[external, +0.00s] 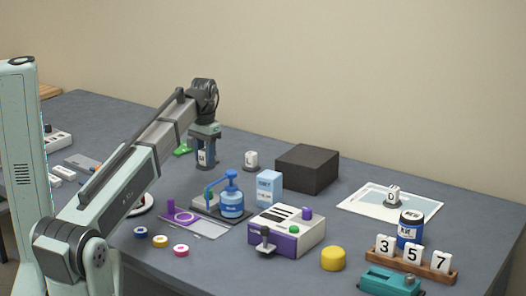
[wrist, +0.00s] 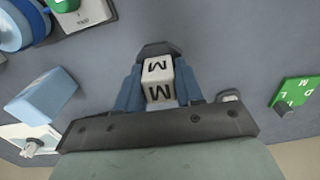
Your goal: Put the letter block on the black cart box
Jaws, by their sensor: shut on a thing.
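My gripper (external: 205,160) is shut on a white letter block (wrist: 158,82). The wrist view shows dark letters, M or W, on two of its faces, with the blue fingers on either side. In the external view the held block (external: 202,157) is partly covered by the fingers, low over the back of the table; I cannot tell whether it touches the surface. The black cart box (external: 307,168) stands to the right of my gripper, with a bare flat top. It is not clearly visible in the wrist view.
Another white block (external: 251,160) stands between my gripper and the black box. A light-blue carton (external: 269,187) and a blue pump bottle (external: 231,202) stand in front. A green piece (external: 182,149) lies beside my gripper. Number blocks (external: 412,254) sit on a wooden rack at right.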

